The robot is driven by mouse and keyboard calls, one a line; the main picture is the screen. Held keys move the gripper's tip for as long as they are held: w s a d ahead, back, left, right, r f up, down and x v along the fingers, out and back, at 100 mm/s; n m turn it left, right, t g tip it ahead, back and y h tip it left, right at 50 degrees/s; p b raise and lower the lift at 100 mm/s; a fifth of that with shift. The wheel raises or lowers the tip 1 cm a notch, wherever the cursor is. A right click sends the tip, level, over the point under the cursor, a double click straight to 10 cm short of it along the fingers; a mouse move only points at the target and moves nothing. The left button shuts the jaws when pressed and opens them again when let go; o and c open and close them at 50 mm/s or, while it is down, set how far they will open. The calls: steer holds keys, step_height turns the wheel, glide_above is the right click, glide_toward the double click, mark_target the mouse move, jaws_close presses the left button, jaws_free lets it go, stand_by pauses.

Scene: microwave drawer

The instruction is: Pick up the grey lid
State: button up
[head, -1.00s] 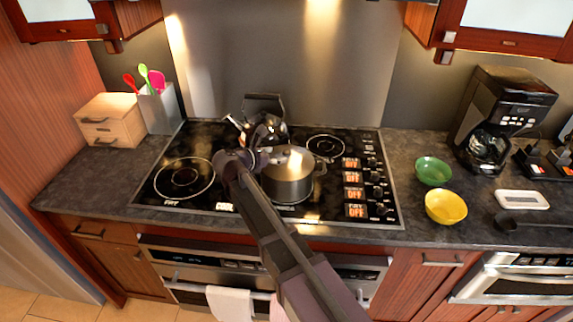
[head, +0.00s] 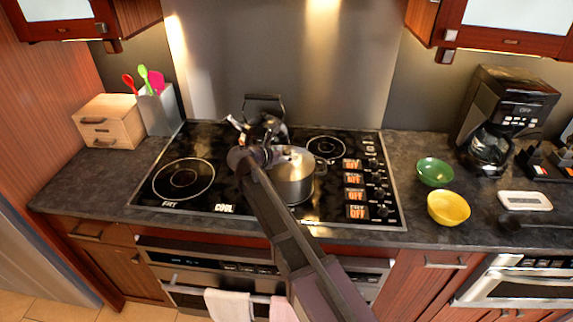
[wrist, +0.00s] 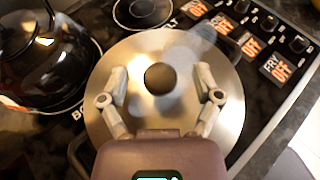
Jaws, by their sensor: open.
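The grey lid (wrist: 215,110) sits on a steel pot on the cooktop, with a dark round knob (wrist: 159,78) at its middle. In the head view the lid (head: 293,158) is partly behind my arm, and the pot (head: 294,187) shows below it. My gripper (wrist: 161,84) is open over the lid in the wrist view. Its two fingers stand on either side of the knob, apart from it. The head view does not show the fingers clearly. How far the fingertips are above the lid is hard to tell.
A black kettle (wrist: 40,55) stands close beside the pot. The black cooktop (head: 160,190) has free burners. A green bowl (head: 435,172), a yellow bowl (head: 448,208) and a coffee maker (head: 505,115) are on the right counter. A wooden box (head: 107,122) is at left.

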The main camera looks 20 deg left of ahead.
steer(key=shift+w+d, duration=0.1)
steer(key=shift+w, duration=0.05)
stand_by(0.4)
jaws_close()
